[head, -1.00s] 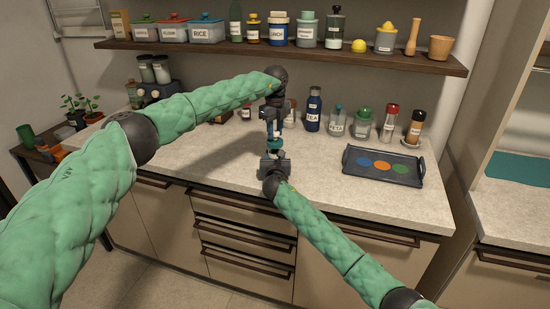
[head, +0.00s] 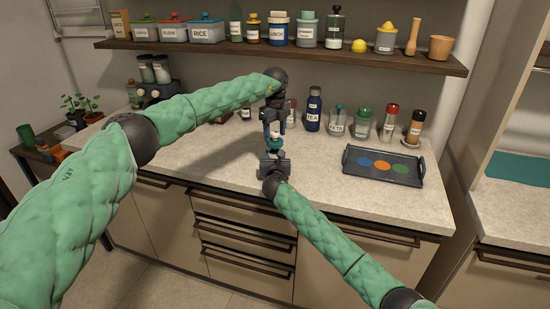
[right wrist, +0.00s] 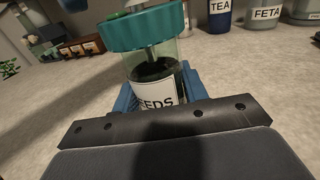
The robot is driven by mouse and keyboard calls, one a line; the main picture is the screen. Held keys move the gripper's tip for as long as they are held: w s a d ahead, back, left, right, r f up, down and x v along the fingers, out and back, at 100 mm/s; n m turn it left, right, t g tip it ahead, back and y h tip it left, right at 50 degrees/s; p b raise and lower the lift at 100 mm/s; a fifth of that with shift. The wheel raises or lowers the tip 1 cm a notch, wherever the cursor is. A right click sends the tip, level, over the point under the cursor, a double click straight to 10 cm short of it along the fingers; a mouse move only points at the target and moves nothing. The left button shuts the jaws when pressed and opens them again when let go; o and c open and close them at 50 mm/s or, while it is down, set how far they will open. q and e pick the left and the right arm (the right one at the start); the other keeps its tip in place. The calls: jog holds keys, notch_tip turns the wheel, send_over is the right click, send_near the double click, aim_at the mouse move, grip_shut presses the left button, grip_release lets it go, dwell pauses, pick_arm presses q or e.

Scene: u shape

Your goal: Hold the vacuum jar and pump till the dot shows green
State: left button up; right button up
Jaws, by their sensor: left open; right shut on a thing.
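The vacuum jar (right wrist: 155,75) is clear, with a ribbed teal lid (right wrist: 145,30), dark contents and a white label ending in "EDS". It stands upright in the right wrist view. My right gripper (head: 275,160) is shut on the jar, its blue fingers on both sides of the body. A pale stem rises from the lid, and a small bright green patch (right wrist: 121,15) shows on the lid's top; I cannot tell whether it is the dot. My left gripper (head: 274,130) is open, pointing down just above the lid. Whether it touches the pump is unclear.
A dark tray (head: 350,175) with blue, orange and green discs lies to the right on the counter. Several labelled jars stand along the back, including a blue TEA jar (head: 313,112). A wooden shelf (head: 330,59) with containers hangs above. The counter's front is mostly clear.

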pick_arm(q)
jog(key=shift+r, duration=0.15)
jog(key=shift+r, duration=3.4)
pick_arm(e)
jog(key=o, duration=1.4)
jog(key=shift+c, duration=0.2)
